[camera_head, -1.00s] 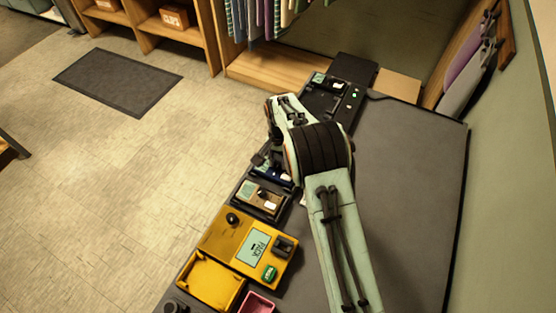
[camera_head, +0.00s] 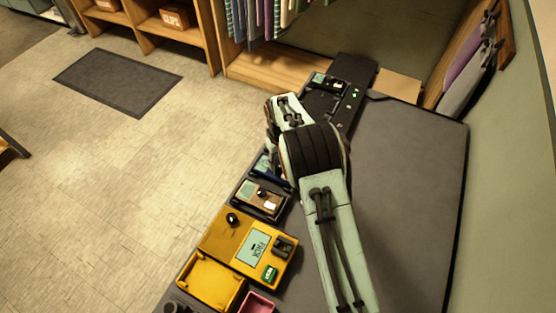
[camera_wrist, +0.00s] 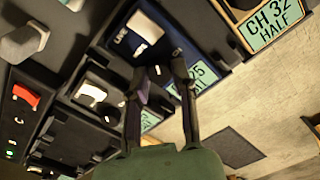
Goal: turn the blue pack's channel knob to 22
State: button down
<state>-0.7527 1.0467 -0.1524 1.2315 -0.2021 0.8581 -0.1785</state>
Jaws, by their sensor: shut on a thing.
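The blue pack (camera_wrist: 183,42) is dark navy, with a pale label (camera_wrist: 205,76) reading 25 above a second, partly hidden line. A sliver of the pack (camera_head: 262,166) shows beside my arm in the head view. In the wrist view, my gripper (camera_wrist: 160,76) reaches over the pack's lower part with both fingers close together. It is shut on the channel knob, which is mostly hidden between the fingertips. The knob's pointer cannot be made out. In the head view my arm hides the gripper.
A tan-framed pack with a label (camera_wrist: 270,22) reading CH 32 HALF is beside the blue pack. A black unit (camera_wrist: 93,92) lies on the other side. A yellow pack (camera_head: 222,237) and yellow tray (camera_head: 233,291) stand nearer. The right side of the dark tabletop (camera_head: 415,175) is clear.

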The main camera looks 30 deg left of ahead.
aim_at(278, 164)
jog(key=n, duration=0.5)
jog(key=shift+f+n, duration=0.15)
jog(key=shift+n, duration=0.15)
dwell(0.4)
jog(key=c, duration=0.9)
grip_release()
notch_tip(278, 164, up, 12)
jog(key=shift+r, duration=0.1)
